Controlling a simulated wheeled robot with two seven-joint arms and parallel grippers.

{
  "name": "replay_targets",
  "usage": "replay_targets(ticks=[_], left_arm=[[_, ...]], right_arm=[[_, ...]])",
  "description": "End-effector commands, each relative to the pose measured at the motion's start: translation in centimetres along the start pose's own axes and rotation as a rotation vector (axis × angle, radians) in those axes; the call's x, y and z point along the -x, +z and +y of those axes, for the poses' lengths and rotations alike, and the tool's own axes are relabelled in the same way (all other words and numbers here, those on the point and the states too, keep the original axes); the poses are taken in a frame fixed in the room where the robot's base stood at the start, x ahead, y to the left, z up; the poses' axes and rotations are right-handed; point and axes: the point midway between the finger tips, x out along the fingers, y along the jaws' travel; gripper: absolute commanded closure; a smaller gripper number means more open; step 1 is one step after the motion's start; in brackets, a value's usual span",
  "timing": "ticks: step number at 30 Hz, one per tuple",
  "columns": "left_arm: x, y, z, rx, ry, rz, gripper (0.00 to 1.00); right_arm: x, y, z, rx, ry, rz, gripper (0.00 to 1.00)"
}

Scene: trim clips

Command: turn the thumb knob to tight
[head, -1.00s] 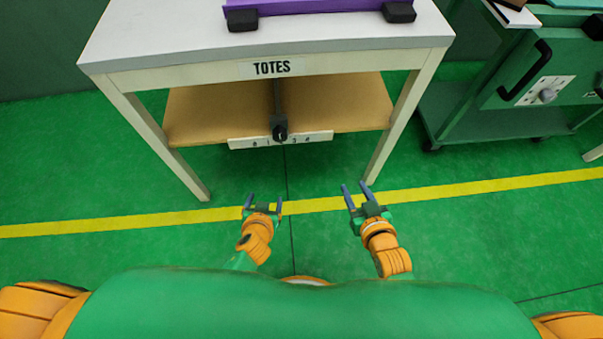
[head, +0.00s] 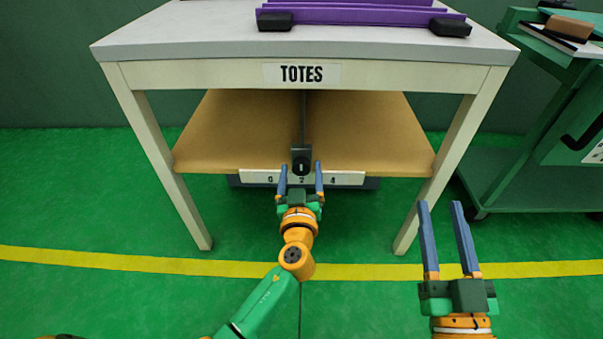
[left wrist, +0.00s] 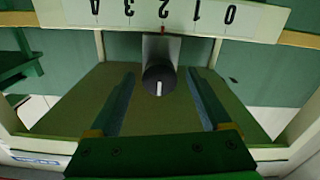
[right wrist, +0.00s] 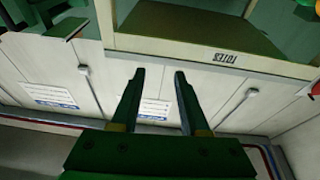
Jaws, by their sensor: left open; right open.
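A round black knob (head: 301,165) with a white line sits on a dark block under the front of the TOTES table. Below it is a white number strip (head: 346,178). The left wrist view shows the knob (left wrist: 159,80) close up, its white line running up and down the picture, and the strip (left wrist: 170,17) upside down. My left gripper (head: 301,171) is open, its fingers on either side of the knob with a gap visible at each side. My right gripper (head: 441,207) is open and empty, in front of the table's right leg. No "tight" mark is legible.
A brown shelf (head: 240,130) lies behind the knob, between the table's white legs (head: 455,160). A purple tote (head: 365,16) stands on the tabletop (head: 180,40). A green cart (head: 520,185) stands at the right. The floor in front is clear.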

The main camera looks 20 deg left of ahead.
Motion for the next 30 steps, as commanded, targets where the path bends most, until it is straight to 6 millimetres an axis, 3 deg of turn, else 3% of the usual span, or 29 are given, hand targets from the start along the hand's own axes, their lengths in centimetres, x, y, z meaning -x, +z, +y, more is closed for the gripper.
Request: replay_targets(ticks=[3,12,22,30], left_arm=[[0.0,0.0,0.0,0.0,0.0,0.0,0.21],[0.1,0.1,0.0,-0.001,0.001,-0.001,1.0],[0.1,0.1,0.0,-0.055,0.001,-0.001,1.0],[0.1,0.2,0.0,-0.247,0.001,-0.001,1.0]], right_arm=[[0.0,0.0,0.0,0.0,0.0,0.0,0.55],[0.0,0.1,0.0,0.0,0.0,-0.002,0.55],[0.1,-0.4,0.0,0.001,0.0,0.027,0.55],[0.2,-2.9,-0.3,0.0,-0.009,0.159,0.55]])
